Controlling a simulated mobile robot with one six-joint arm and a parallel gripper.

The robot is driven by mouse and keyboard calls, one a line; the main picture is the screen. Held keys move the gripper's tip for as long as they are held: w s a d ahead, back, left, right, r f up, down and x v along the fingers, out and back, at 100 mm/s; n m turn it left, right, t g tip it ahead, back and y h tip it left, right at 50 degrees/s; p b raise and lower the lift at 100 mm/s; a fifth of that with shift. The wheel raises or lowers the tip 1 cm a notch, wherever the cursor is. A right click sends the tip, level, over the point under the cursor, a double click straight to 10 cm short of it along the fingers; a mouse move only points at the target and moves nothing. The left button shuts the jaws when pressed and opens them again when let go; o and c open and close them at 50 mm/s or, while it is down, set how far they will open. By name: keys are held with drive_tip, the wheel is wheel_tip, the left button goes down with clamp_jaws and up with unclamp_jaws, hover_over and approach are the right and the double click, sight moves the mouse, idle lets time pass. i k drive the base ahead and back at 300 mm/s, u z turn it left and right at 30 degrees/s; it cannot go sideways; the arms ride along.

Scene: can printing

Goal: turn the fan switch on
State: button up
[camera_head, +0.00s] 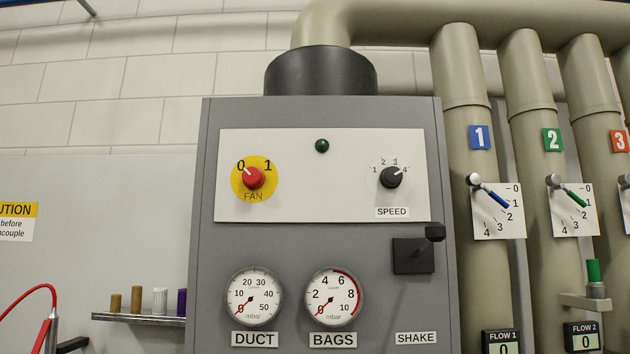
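The fan switch (253,178) is a red rotary knob on a yellow disc marked 0 and 1, with FAN written below. It sits at the upper left of a white panel (320,200) on the grey cabinet. Its white mark points up and left, toward the 0. A dark green lamp (322,146) on the same panel looks unlit. My gripper is not in view.
A black speed knob (391,177) is right of the fan switch. Below are the duct gauge (253,297), the bags gauge (333,297) and a black shake lever (434,233). Pipes with valve levers stand right; a small shelf (140,319) is left. The space before the panel looks clear.

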sight(253, 178)
drive_tip(key=z, duration=0.7)
drive_tip(key=k, duration=0.95)
drive_tip(key=u, duration=0.7)
drive_tip(key=i, duration=1)
drive_tip(key=u, duration=0.05)
